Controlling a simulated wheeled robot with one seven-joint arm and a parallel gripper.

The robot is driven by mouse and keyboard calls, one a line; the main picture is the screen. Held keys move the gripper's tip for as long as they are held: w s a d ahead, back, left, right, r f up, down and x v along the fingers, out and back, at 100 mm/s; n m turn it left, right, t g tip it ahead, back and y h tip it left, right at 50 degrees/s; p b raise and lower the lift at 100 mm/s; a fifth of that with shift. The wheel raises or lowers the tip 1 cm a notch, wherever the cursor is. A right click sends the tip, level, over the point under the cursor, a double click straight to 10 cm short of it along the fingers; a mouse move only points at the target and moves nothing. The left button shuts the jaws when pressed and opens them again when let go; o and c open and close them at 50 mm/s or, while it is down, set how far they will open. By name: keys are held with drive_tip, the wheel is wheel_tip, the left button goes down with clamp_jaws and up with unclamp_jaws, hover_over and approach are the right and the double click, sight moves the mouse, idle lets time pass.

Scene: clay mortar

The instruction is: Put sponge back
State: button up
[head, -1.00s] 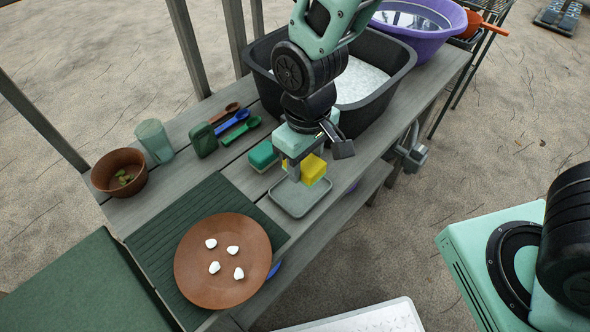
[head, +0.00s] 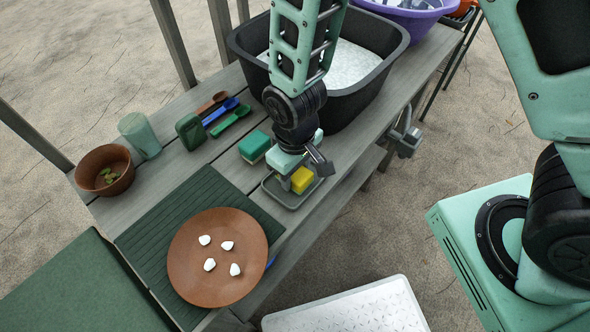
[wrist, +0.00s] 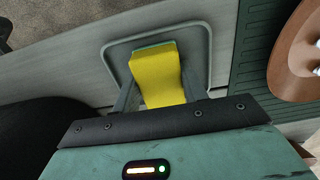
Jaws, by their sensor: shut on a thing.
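A yellow sponge (head: 302,179) is between the fingers of my gripper (head: 291,182), over a small grey tray (head: 280,194) on the bench. In the wrist view, the sponge (wrist: 156,76) shows its yellow face and a thin green edge between the two fingers (wrist: 156,98). It lies within the outline of the grey tray (wrist: 203,43). My gripper is shut on the sponge. I cannot tell whether the sponge touches the tray floor. My wrist hides part of the sponge and tray in the head view.
A black basin (head: 381,75) stands behind my arm. A brown plate (head: 195,270) with several white stones lies on a dark green mat (head: 150,238). Spoons (head: 231,121), a green cup (head: 139,134) and a brown bowl (head: 104,169) stand further left.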

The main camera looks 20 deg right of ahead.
drive_tip(key=shift+f, duration=0.15)
drive_tip(key=o, duration=1)
drive_tip(key=shift+o, duration=0.2)
wheel_tip(320, 180, up, 12)
drive_tip(key=r, duration=0.1)
drive_tip(key=s+d+r, duration=0.4)
drive_tip(key=s+r, duration=0.5)
drive_tip(key=s, duration=0.3)
drive_tip(key=shift+r+n+y+p, duration=0.2)
drive_tip(key=shift+n+y+p, duration=0.1)
drive_tip(key=shift+n+p, duration=0.15)
